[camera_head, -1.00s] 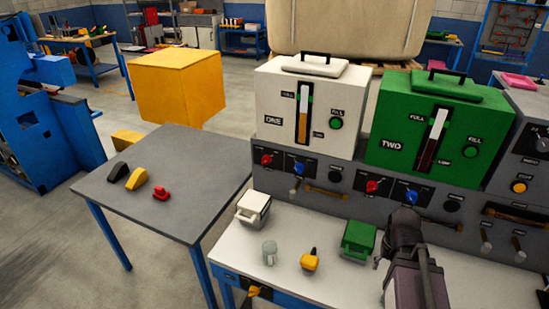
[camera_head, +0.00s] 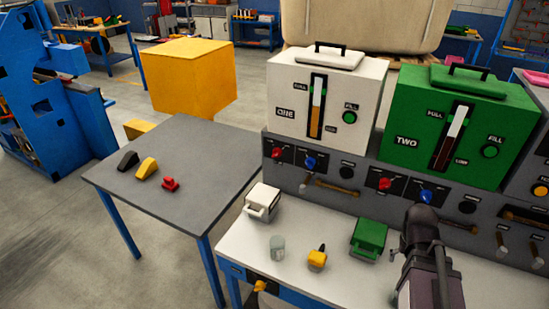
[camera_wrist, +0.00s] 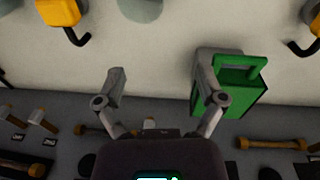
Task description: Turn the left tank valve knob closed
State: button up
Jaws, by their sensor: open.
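The white tank ONE (camera_head: 330,95) stands on the left of the grey panel, with a red knob (camera_head: 276,153) and a blue knob (camera_head: 309,162) below it. The green tank TWO (camera_head: 460,125) stands to its right, with its own red knob (camera_head: 384,183) and blue knob (camera_head: 425,195). My gripper (camera_wrist: 160,75) is open and empty in the wrist view, its fingers spread over the white worktop. In the head view my arm is at the lower right, in front of tank TWO's side, well right of tank ONE's knobs.
A green container (camera_head: 369,239) stands on the worktop just left of my arm; it also shows near my finger in the wrist view (camera_wrist: 240,98). A white container (camera_head: 262,203), a clear cup (camera_head: 277,248) and a yellow tool (camera_head: 317,259) lie further left. A grey table (camera_head: 190,190) adjoins.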

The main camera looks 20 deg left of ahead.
jog(key=w+a+t+h+b, duration=0.1)
jog(key=w+a, duration=0.1)
jog(key=w, duration=0.1)
jog(key=w+a+f+t+h+b, duration=0.1)
jog(key=w+a, duration=0.1)
jog(key=w, duration=0.1)
jog(key=w+a+f+m+t+h+b, duration=0.1)
jog(key=w+a, duration=0.1)
jog(key=w, duration=0.1)
jog(key=shift+a+h+b, duration=0.3)
jog(key=shift+a+b, duration=0.05)
jog(key=shift+a, duration=0.05)
jog(key=w+a+r+m+t+h+b, duration=0.15)
jog(key=w+a+t+b, duration=0.45)
jog(key=a, duration=0.7)
jog(key=n+t+y+b, duration=0.2)
jog(key=t+y+b, duration=0.25)
jog(key=t, duration=0.45)
send_near(274, 156)
jog(key=s, duration=0.3)
jog(key=shift+r+p, duration=0.25)
jog(key=shift+p, duration=0.15)
jog(key=w, duration=0.9)
jog(key=w+d, duration=0.1)
jog(key=w, duration=0.3)
jog(key=shift+w+d, duration=0.1)
jog(key=shift+w, duration=0.25)
jog(key=c, duration=1.2)
